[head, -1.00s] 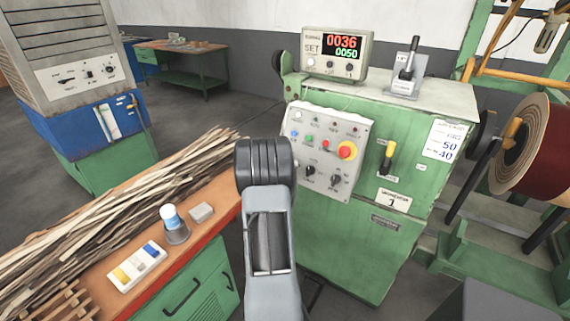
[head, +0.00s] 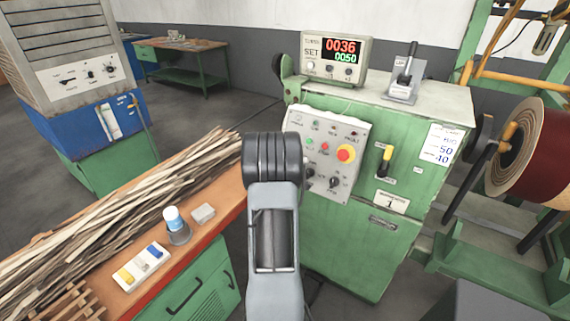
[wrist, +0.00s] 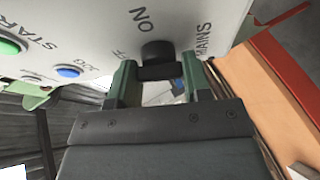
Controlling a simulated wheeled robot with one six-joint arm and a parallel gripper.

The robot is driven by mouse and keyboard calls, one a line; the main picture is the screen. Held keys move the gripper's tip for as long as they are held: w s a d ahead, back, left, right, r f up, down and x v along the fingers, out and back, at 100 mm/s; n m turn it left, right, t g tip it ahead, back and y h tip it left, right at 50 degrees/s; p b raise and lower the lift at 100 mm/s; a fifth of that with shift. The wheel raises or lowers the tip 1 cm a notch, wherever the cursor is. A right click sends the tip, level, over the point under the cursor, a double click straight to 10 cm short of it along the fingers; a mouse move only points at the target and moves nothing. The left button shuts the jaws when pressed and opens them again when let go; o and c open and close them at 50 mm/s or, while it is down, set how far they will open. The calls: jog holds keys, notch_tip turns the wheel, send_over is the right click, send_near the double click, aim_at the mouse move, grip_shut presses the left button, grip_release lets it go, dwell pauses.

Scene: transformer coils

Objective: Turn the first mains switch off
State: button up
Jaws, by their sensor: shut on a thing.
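The mains switch, a black knob (wrist: 158,52), is on the light grey control panel (wrist: 75,25), beside the printed words ON and MAINS. In the wrist view my gripper (wrist: 160,75) is shut on it, with one green finger on each side of the knob. Part of the OFF label is hidden, and I cannot tell the knob's exact turn. In the head view the panel (head: 352,128) is on the front of the green machine (head: 420,120). My arm covers the panel's left part, hiding the gripper's fingers and the held knob.
Near the held switch are a green START button (wrist: 10,45) and a blue JOG button (wrist: 68,71). Other black knobs (head: 334,183) and a red button (head: 346,153) are on the panel. An orange bench (head: 205,232) with wooden strips stands at the left.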

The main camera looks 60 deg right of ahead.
jog(key=shift+f+n, duration=0.1)
jog(key=shift+n, duration=0.4)
jog(key=o, duration=0.9)
jog(key=shift+a, duration=0.1)
jog(key=v, duration=1.3)
jog(key=shift+s+a+r, duration=0.1)
jog(key=shift+a+r, duration=0.15)
jog(key=shift+r, duration=0.15)
